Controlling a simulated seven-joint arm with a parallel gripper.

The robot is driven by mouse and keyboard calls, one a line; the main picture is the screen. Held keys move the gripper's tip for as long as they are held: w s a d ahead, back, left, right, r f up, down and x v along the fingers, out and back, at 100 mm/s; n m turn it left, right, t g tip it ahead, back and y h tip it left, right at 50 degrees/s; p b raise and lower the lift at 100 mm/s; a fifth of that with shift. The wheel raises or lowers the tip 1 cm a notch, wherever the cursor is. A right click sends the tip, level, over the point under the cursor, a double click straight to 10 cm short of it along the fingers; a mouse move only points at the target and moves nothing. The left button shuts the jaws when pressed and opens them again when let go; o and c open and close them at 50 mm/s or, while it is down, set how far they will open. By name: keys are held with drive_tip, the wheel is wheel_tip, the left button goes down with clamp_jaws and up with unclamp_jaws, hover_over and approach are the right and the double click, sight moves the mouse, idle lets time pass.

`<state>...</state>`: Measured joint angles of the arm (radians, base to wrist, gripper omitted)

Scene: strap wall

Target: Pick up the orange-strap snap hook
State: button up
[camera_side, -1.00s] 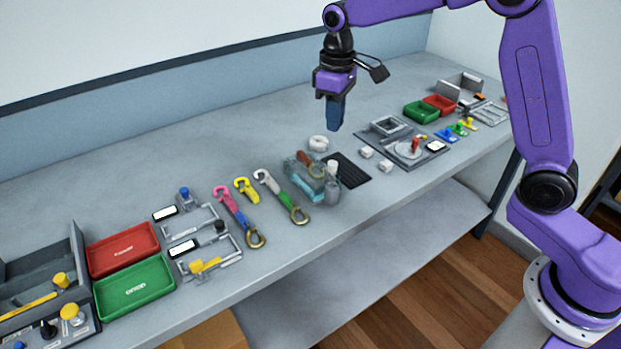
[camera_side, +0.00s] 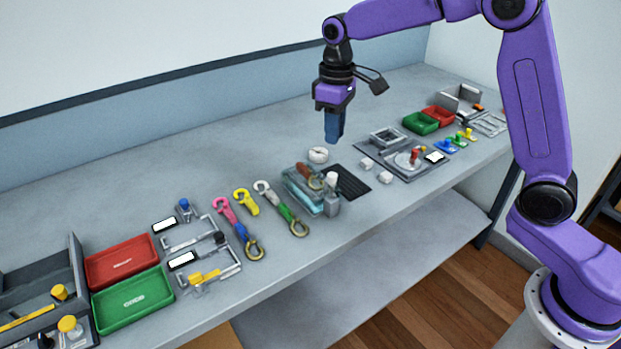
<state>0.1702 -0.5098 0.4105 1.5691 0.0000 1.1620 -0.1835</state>
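Three snap hooks lie on the grey bench, left of centre. One has a pink hook and blue strap (camera_side: 239,229), one is short and yellow (camera_side: 246,202), and one has a white hook and green strap (camera_side: 284,211). None of these clearly shows an orange strap. An orange-brown piece (camera_side: 307,172) with a ring lies on a teal block (camera_side: 302,190), but I cannot tell what it is. My gripper (camera_side: 333,138) hangs above the bench, pointing down, apart from all of these. Its blue fingers overlap in this view, so their opening is unclear. Nothing is visibly held.
A grey bottle (camera_side: 332,196) stands beside the teal block, near a black mat (camera_side: 347,181). A white ring (camera_side: 318,155) lies behind. Red (camera_side: 121,262) and green (camera_side: 133,301) trays are at left. A grey fixture plate (camera_side: 401,157) is at right. The back strip is mostly clear.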

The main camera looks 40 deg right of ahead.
drive_tip(key=shift+o, duration=0.2)
drive_tip(key=shift+w, duration=0.1)
drive_tip(key=r+m, duration=0.1)
drive_tip(key=m, duration=0.5)
hover_over(306, 168)
wheel_tip(306, 168, down, 17)
drive_tip(key=shift+a+r, duration=0.1)
clamp_jaws()
idle(0.4)
